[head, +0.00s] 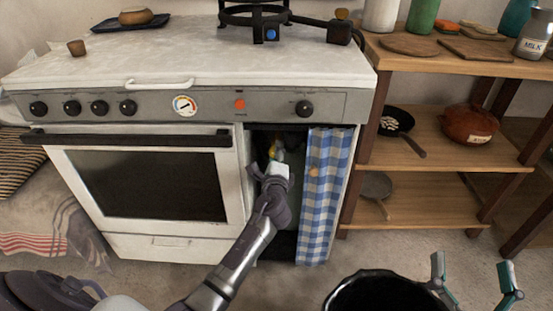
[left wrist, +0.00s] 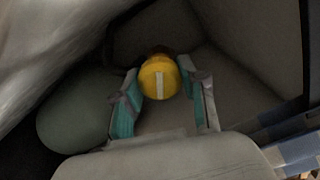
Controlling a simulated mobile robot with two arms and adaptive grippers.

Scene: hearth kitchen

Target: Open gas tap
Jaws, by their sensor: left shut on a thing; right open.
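The gas tap has a round yellow knob with a white stripe. In the left wrist view the knob (left wrist: 152,82) sits between my left gripper's teal fingertips, and the stripe points up and down the picture. In the head view my left gripper (head: 274,158) reaches into the open compartment right of the oven and is shut on the knob, which is mostly hidden there. A rounded grey-green body (left wrist: 75,112), perhaps a gas bottle, lies left of the fingers. My right gripper (head: 475,284) is open and empty at the lower right.
A blue checked curtain (head: 325,195) hangs at the compartment's right side. The white oven (head: 230,170) stands to its left, with knobs along the panel above. A wooden shelf unit (head: 440,140) with pans and a pot stands at the right.

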